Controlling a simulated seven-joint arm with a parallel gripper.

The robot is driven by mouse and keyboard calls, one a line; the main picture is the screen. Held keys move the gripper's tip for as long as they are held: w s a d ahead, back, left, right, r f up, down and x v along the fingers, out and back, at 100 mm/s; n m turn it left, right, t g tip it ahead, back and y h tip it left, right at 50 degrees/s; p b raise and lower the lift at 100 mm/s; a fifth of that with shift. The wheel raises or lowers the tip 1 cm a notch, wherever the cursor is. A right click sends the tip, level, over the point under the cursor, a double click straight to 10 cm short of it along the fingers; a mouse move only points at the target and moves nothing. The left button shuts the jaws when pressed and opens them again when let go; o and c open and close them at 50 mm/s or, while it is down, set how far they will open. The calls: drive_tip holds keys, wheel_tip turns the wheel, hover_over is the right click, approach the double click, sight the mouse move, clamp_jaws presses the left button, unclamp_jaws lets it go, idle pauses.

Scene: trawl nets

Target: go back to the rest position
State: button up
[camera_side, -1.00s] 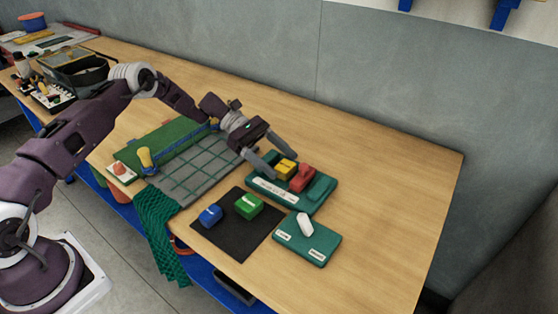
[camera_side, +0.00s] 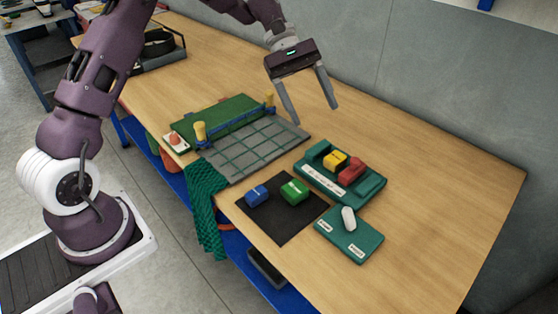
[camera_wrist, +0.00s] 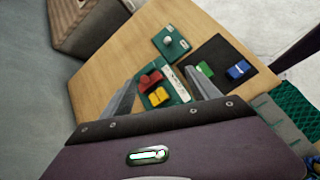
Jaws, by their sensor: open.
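My gripper (camera_side: 310,112) is open and empty, raised above the table behind the grey net panel. It also shows in the wrist view (camera_wrist: 160,98), fingers apart. The green tray (camera_side: 318,183) holds a yellow block (camera_side: 335,160) and a red block (camera_side: 353,170). On the black mat (camera_side: 280,226) sit a blue block (camera_side: 257,195) and a green block (camera_side: 294,191). A smaller green board (camera_side: 340,243) carries a white piece (camera_side: 349,218). Nothing is between my fingers.
The grey gridded panel (camera_side: 255,150) with a green strip (camera_side: 215,115) and yellow posts (camera_side: 200,132) lies left of the tray. Green netting (camera_side: 206,200) hangs over the front edge. A dark open box (camera_side: 160,48) stands at the far left. The table's right side is clear.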

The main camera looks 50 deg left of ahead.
drive_tip(key=s+d+r+m+t+y, duration=0.15)
drive_tip(key=s+r+m+y, duration=0.25)
drive_tip(key=s+r, duration=0.45)
drive_tip(key=s+a+m+t+y, duration=0.1)
drive_tip(key=s+m, duration=0.3)
drive_tip(key=s, duration=0.7)
drive_tip(key=s+a+m+t+y, duration=0.2)
drive_tip(key=s+m+t+y, duration=0.1)
drive_tip(key=s, duration=0.8)
drive_tip(key=shift+s+r+m+t+y, duration=0.15)
drive_tip(key=shift+s+m+t+y, duration=0.35)
drive_tip(key=shift+m, duration=0.3)
